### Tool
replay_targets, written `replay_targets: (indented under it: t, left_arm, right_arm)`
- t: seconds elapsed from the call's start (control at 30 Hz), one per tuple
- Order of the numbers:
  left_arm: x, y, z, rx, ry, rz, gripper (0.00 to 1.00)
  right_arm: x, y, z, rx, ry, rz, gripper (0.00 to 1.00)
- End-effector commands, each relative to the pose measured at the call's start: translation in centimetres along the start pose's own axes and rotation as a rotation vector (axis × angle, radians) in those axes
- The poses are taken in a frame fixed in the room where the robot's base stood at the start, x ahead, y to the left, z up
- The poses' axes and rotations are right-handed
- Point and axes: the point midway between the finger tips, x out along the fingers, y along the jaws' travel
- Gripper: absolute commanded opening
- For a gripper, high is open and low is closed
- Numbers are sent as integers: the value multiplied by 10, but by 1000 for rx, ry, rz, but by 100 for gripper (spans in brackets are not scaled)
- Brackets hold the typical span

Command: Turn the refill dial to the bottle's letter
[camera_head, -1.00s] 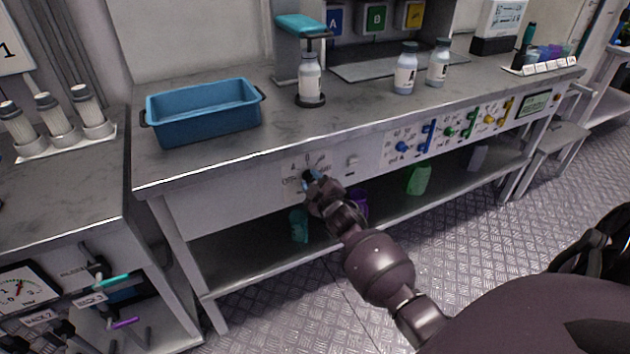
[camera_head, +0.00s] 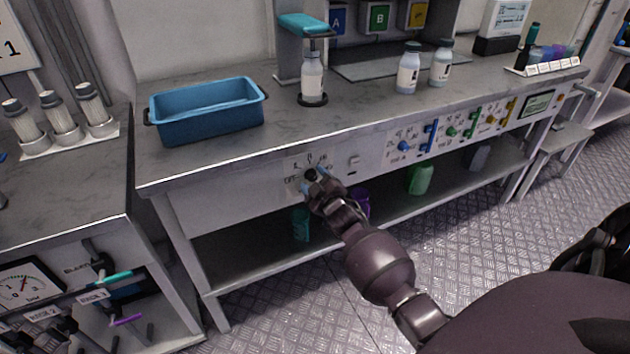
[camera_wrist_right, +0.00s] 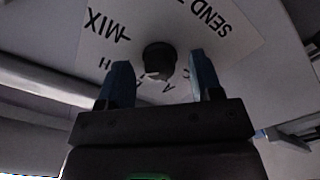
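The dial is a dark round knob (camera_wrist_right: 159,58) on a white label panel with letters, including MIX and SEND, in the right wrist view. It also shows on the bench front in the head view (camera_head: 310,174). My right gripper (camera_wrist_right: 162,76) is open, with one blue finger on each side of the knob and visible gaps to it. It also shows at the bench front in the head view (camera_head: 314,181). Which mark the dial points at is unclear. A white-labelled bottle (camera_head: 312,78) stands under the teal-topped dispenser; its letter is unreadable. My left gripper is out of view.
Two more bottles (camera_head: 408,72) (camera_head: 441,64) stand on the bench. A blue tray (camera_head: 207,128) sits at its left. A switch (camera_head: 354,163) and a panel of coloured knobs (camera_head: 404,146) are right of the dial. The lower shelf holds coloured containers.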

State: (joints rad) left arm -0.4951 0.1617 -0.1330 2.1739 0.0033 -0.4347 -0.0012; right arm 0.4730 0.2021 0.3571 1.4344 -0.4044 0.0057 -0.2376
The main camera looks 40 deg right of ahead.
Motion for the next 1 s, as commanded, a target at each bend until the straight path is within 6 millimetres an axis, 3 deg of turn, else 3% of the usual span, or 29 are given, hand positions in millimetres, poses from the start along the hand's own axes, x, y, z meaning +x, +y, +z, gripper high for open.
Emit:
replay_targets:
  t: [0.33, 0.8, 1.0]
  left_arm:
    - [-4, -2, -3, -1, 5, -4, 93]
    - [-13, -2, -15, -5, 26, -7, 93]
    - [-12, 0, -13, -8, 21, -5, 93]
  right_arm:
    - [-12, 1, 0, 0, 0, 0, 59]
    - [-88, 2, -2, 1, 1, 2, 59]
    - [-105, 1, -1, 0, 1, 0, 59]
